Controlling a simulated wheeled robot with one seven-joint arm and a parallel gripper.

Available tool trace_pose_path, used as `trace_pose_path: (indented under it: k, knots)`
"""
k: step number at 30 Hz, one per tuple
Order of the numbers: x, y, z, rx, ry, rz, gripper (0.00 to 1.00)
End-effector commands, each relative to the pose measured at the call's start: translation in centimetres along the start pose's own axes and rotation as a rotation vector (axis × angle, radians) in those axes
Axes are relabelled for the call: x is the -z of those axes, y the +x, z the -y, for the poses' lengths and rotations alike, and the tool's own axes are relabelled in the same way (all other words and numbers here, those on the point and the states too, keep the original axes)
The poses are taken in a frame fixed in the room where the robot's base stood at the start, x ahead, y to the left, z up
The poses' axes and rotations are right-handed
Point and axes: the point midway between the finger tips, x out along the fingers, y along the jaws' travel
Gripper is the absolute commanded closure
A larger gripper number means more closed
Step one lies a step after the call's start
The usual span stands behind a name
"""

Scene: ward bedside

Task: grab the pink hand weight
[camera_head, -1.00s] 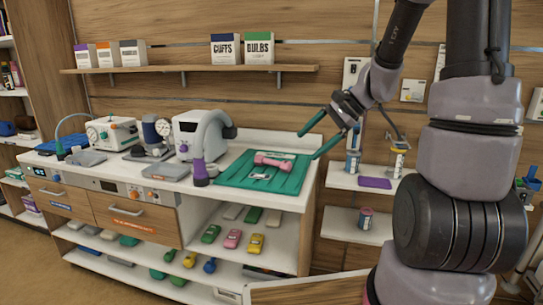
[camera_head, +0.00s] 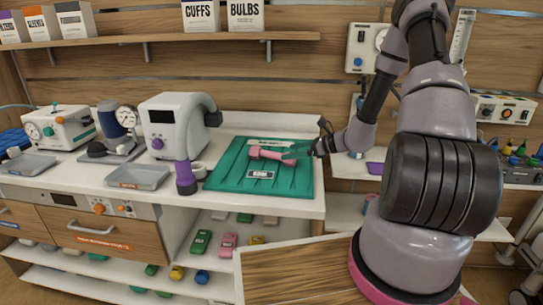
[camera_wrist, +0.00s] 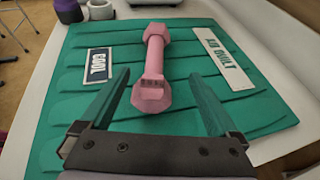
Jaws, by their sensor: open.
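The pink hand weight (camera_head: 270,154) lies on a ridged green mat (camera_head: 222,178) on the counter. In the wrist view the hand weight (camera_wrist: 153,60) lies lengthwise, its near end between the two green fingers of my gripper (camera_wrist: 162,98). There is a gap between the weight and each finger. My gripper (camera_head: 297,152) is open, at the right end of the weight in the head view. In the head view the fingers partly cover that end and blend with the mat.
Two labels lie on the mat, a dark-framed one (camera_wrist: 98,66) left of the weight and a white one (camera_wrist: 224,54) right of it. A grey device (camera_head: 175,125) with a purple-tipped arm stands left of the mat. A shelf (camera_head: 140,45) runs above the counter.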

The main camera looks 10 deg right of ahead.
Motion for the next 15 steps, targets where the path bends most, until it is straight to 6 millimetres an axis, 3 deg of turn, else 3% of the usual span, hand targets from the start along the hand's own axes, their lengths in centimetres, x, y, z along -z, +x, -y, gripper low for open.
trace_pose_path:
  k: [8,15]
  knots:
    - [-0.1,2.5,-0.3,-0.002,-0.001,0.001,0.04]
    - [-0.3,5.9,-0.8,-0.002,-0.003,0.0,0.04]
